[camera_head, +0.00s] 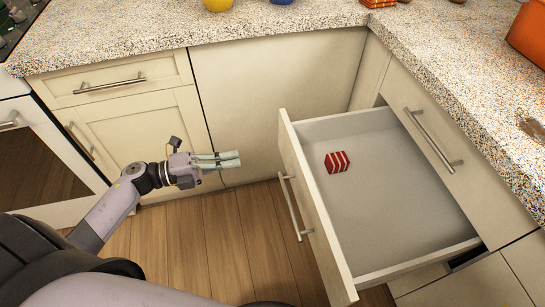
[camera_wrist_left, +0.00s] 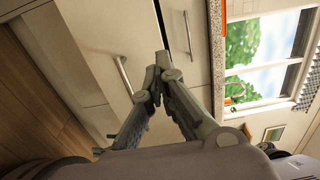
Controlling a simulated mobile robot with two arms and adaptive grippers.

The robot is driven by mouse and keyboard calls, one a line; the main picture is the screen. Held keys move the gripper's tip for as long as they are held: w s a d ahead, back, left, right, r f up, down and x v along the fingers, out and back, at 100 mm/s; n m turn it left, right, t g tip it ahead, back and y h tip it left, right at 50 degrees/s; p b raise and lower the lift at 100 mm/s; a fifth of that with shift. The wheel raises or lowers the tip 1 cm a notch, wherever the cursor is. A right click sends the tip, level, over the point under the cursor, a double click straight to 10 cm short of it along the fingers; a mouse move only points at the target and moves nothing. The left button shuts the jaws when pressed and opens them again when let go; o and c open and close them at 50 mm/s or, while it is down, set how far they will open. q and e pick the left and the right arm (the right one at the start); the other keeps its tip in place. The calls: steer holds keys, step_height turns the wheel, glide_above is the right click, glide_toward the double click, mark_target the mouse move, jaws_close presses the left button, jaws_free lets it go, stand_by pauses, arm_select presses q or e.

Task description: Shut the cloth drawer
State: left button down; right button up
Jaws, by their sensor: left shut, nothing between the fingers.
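The cloth drawer (camera_head: 375,217) is pulled well out from the right-hand cabinet. Its cream front (camera_head: 312,205) carries a metal bar handle (camera_head: 291,208) and faces left. A red folded cloth with white stripes (camera_head: 337,162) lies inside near the front panel. My left gripper (camera_head: 239,159) is shut and empty, to the left of the drawer front and apart from it, pointing right. In the left wrist view its fingertips (camera_wrist_left: 161,62) meet, with cabinet or drawer fronts and handles beyond them. My right gripper is out of view.
A speckled countertop (camera_head: 480,90) runs above the cabinets, with a closed drawer (camera_head: 440,130) above the open one. Closed cabinets (camera_head: 140,125) stand at the back left. Wooden floor (camera_head: 235,245) is free between my left arm and the open drawer.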

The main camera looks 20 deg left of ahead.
mark_target(294, 149)
arm_select(q)
steer(key=x, duration=1.3)
steer(key=shift+w+d, duration=0.25)
steer(key=shift+d, duration=0.05)
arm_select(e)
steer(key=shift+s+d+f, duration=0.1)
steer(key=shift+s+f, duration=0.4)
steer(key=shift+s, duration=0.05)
arm_select(q)
steer(key=x, duration=1.6)
steer(key=shift+b, duration=0.3)
steer(key=b+x, duration=0.3)
steer(key=x, duration=0.9)
steer(key=shift+b, duration=0.4)
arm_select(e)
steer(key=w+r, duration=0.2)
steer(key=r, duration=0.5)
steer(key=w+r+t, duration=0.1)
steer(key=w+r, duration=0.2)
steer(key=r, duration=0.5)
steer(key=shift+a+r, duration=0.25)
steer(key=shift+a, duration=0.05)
arm_select(q)
steer(key=shift+w, duration=0.15)
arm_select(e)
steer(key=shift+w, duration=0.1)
